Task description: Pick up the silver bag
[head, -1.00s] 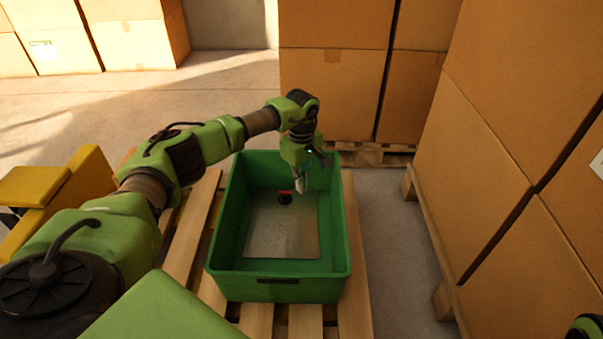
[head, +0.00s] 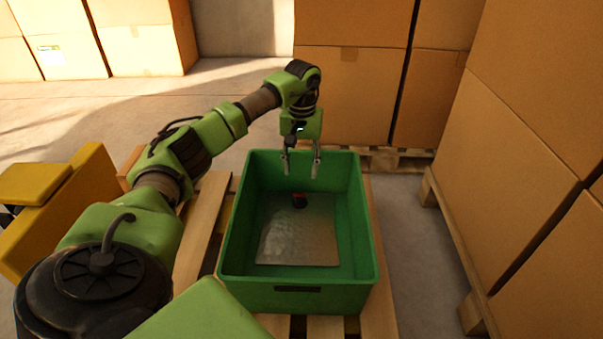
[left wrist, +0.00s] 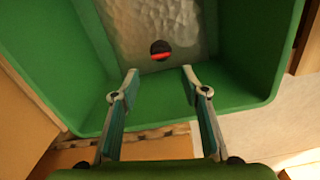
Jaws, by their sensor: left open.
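The silver bag (head: 298,238) lies flat on the floor of the green bin (head: 297,283). A dark round cap with a red stripe (head: 299,200) sits at its far end. In the left wrist view the bag (left wrist: 150,25) looks wrinkled, with its cap (left wrist: 161,50) towards the gripper. My left gripper (head: 301,172) is open and empty above the far end of the bin, apart from the bag. Its two fingers (left wrist: 157,82) also show in the left wrist view, spread on either side below the cap. My right gripper is not in view.
The bin stands on a wooden pallet (head: 202,228). Stacked cardboard boxes rise behind it (head: 352,85) and on the right (head: 520,170). A yellow block-like object (head: 85,195) is at the left. Open floor (head: 401,240) lies between the bin and the right boxes.

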